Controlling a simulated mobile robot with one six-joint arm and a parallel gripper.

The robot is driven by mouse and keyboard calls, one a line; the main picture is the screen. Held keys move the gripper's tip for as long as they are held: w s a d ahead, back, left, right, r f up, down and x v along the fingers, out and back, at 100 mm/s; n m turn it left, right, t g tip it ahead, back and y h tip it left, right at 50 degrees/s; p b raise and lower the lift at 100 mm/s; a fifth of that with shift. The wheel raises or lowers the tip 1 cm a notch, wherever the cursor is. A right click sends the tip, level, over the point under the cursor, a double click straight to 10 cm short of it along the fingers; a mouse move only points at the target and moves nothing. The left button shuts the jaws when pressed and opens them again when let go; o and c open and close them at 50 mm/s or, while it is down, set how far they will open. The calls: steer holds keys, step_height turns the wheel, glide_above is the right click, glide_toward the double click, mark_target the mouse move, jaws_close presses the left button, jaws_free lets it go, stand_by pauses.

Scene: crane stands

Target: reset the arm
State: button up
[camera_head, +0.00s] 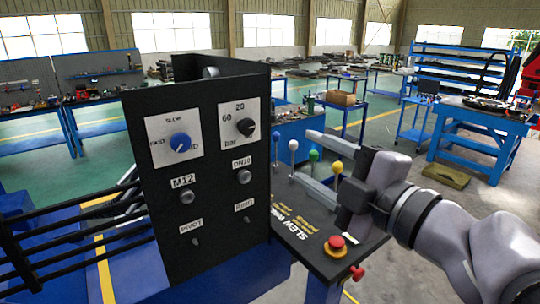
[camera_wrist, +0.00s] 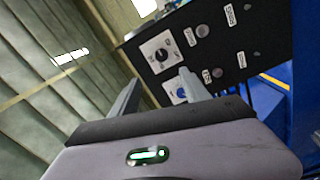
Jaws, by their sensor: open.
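My gripper (camera_head: 301,156) is at the right of the black control panel (camera_head: 212,226) in the head view, over the stand's lever console. Its two fingers are apart and point left toward the panel, with nothing between them. In the wrist view my gripper (camera_wrist: 160,80) also shows its spread fingers, with the tilted panel (camera_wrist: 225,55) beyond them. My arm reaches in from the right. A blue knob (camera_head: 180,142) and a black knob (camera_head: 246,127) are on the panel's face. Whether the fingers touch any lever is hard to tell.
A red mushroom button (camera_head: 336,243) sits at the console's front. Black bars (camera_head: 75,235) extend left of the panel.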

steer(key=w+d+f+m+t+h+b, duration=0.2)
steer(key=d+f+m+t+h+b, duration=0.15)
steer(key=d+m+h, duration=0.45)
steer(key=s+d+f+m+g+h+b, duration=0.2)
steer(key=f+m+b, duration=0.1)
steer(key=f+m, duration=0.4)
steer(key=s+d+f+m+g+h+b, duration=0.25)
steer(key=f+m, duration=0.25)
steer(key=f, duration=0.3)
steer(key=s+a+f+m+g+y+b, duration=0.1)
steer(key=s+a+f+m+g+y, duration=0.1)
steer(key=f, duration=0.6)
steer(key=s+a+f+m+g+y+b, duration=0.2)
steer(key=s+a+f+g, duration=0.4)
steer(key=s, duration=0.5)
step_height(320, 180, down, 3)
steer(key=a+m, duration=0.1)
steer(key=a, duration=0.1)
steer(key=shift+a+r+m+y, duration=0.2)
steer(key=shift+a+m+y, duration=0.15)
steer(key=shift+m, duration=0.05)
